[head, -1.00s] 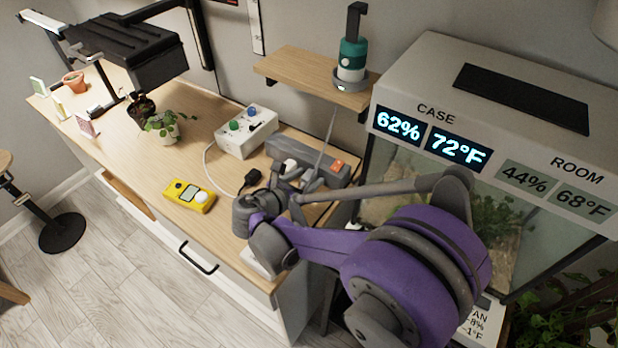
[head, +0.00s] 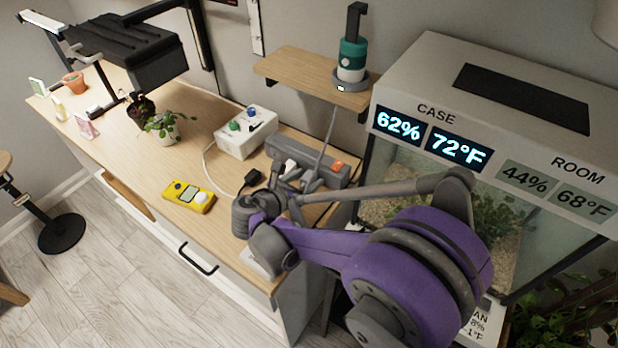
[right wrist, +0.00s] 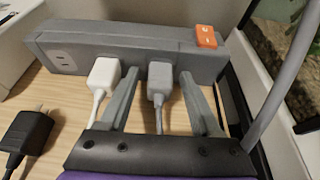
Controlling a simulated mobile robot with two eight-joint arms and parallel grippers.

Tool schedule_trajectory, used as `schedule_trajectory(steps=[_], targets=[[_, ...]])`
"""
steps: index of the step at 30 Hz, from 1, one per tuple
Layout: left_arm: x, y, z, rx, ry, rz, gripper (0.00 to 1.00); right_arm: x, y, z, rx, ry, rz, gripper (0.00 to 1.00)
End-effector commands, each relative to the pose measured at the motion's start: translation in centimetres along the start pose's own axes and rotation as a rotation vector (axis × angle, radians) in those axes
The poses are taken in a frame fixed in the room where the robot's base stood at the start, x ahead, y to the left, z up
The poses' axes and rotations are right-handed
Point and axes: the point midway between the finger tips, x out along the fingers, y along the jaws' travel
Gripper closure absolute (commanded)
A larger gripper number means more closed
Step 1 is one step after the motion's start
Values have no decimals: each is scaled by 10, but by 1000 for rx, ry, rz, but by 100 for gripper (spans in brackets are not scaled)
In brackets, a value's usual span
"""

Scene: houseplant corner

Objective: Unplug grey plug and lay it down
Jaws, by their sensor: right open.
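The grey plug (right wrist: 160,76) sits in the grey power strip (right wrist: 125,45), with its grey cord running toward me. My right gripper (right wrist: 159,84) is open, with one finger on each side of the grey plug; I cannot tell whether they touch it. In the head view my right gripper (head: 294,183) is at the front of the power strip (head: 334,174), and my own arm partly hides the area. A white plug (right wrist: 103,75) is in the strip just left of the left finger. My left gripper is not in view.
A loose black plug (right wrist: 27,131) lies on the wooden top, left of the gripper. An orange switch (right wrist: 206,36) is on the strip's right end. A white control box (head: 246,133), a yellow meter (head: 189,196) and a glass case (head: 440,190) stand around. Bare wood lies before the black plug.

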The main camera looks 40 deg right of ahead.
Motion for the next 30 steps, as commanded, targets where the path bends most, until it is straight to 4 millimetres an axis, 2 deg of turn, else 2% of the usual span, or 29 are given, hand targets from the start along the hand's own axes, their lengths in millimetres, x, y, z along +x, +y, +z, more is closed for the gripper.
schedule_trajectory(steps=[3, 12, 14, 30], targets=[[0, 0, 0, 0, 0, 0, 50, 0, 0, 0, 0, 0, 0, 37], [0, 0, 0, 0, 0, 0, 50, 0, 0, 0, 0, 0, 0, 91], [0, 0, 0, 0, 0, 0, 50, 0, 0, 0, 0, 0, 0, 100], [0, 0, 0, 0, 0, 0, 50, 0, 0, 0, 0, 0, 0, 100]])
